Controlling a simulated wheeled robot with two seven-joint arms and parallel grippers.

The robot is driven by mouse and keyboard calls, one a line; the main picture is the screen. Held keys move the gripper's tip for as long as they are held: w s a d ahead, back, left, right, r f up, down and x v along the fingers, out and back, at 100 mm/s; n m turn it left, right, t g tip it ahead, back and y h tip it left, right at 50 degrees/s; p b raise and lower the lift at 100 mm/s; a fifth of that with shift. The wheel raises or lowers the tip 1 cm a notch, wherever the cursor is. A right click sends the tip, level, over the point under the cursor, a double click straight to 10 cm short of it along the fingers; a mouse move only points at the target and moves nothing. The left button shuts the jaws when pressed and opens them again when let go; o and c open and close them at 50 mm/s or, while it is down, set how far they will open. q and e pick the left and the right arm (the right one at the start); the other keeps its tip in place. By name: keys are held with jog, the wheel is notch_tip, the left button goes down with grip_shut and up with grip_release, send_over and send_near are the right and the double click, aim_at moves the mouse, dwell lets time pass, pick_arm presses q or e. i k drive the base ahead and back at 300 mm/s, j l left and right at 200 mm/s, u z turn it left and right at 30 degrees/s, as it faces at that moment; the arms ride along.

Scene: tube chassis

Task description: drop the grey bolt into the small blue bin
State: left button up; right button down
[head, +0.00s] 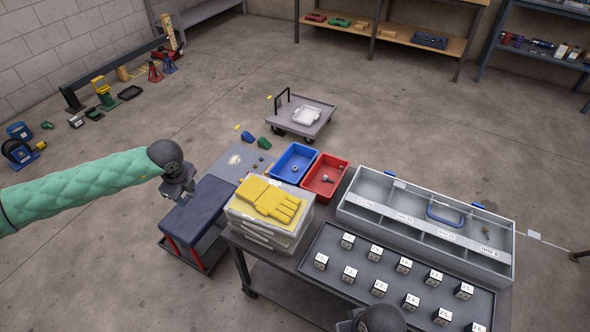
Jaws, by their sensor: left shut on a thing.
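My left gripper (177,195) hangs over the dark blue padded top, left of the table, fingers pointing down. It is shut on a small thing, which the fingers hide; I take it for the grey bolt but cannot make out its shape.
A red bin (341,163) with small metal parts stands beside the blue one. Yellow gloves (270,200) lie on stacked clear boxes in front. The padded seat (205,212) is below my gripper. A grey divided tray (398,240) and a tray of numbered blocks fill the right.

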aim_at(285, 176)
jog(key=i+l+z, duration=0.1)
jog(key=z, duration=0.3)
jog(key=i+l+z, duration=0.2)
jog(key=z, duration=0.2)
jog(key=l, duration=0.1)
